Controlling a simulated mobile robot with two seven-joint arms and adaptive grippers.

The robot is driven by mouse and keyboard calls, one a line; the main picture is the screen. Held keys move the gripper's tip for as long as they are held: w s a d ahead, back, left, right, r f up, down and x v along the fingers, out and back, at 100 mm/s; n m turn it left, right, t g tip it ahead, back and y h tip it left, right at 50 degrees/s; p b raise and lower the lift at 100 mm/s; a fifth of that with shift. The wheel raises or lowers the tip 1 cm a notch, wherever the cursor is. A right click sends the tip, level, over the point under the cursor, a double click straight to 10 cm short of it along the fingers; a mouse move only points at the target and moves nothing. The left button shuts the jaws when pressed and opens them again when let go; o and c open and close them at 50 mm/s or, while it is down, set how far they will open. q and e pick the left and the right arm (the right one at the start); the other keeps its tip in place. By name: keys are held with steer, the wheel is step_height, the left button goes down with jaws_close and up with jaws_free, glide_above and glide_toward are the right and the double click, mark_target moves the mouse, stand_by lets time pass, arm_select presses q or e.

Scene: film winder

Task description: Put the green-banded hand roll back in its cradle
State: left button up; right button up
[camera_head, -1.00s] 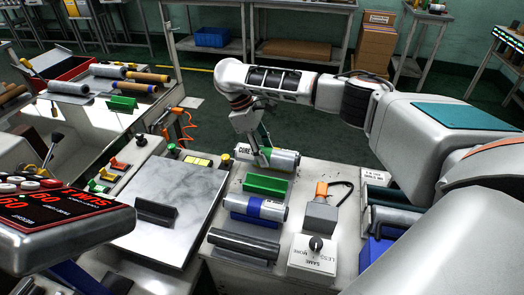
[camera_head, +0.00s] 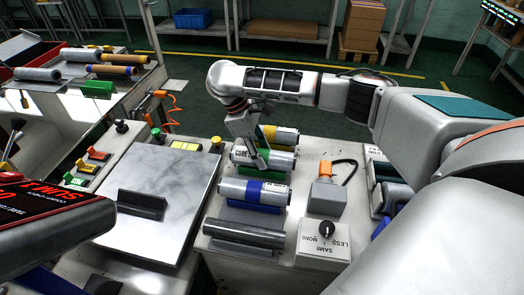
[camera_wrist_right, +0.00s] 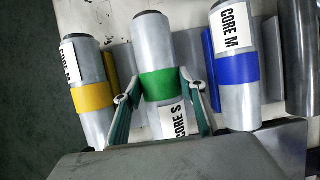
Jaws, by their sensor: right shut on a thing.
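The green-banded hand roll (camera_head: 279,161) is a silver cylinder with a "CORE S" label. In the right wrist view its green band (camera_wrist_right: 161,86) lies between my fingers. My right gripper (camera_head: 256,164) is shut on it from above; its fingers (camera_wrist_right: 160,80) straddle the band. The roll lies level over its green cradle, between the yellow-banded and blue-banded rolls. My left gripper is out of view.
The yellow-banded roll (camera_head: 284,136) is close behind and the blue-banded roll (camera_head: 276,195) close in front. A dark roll (camera_head: 243,232) lies nearer. A marble slab (camera_head: 160,190) is left.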

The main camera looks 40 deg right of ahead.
steer(key=o, duration=1.4)
steer(key=v, duration=1.2)
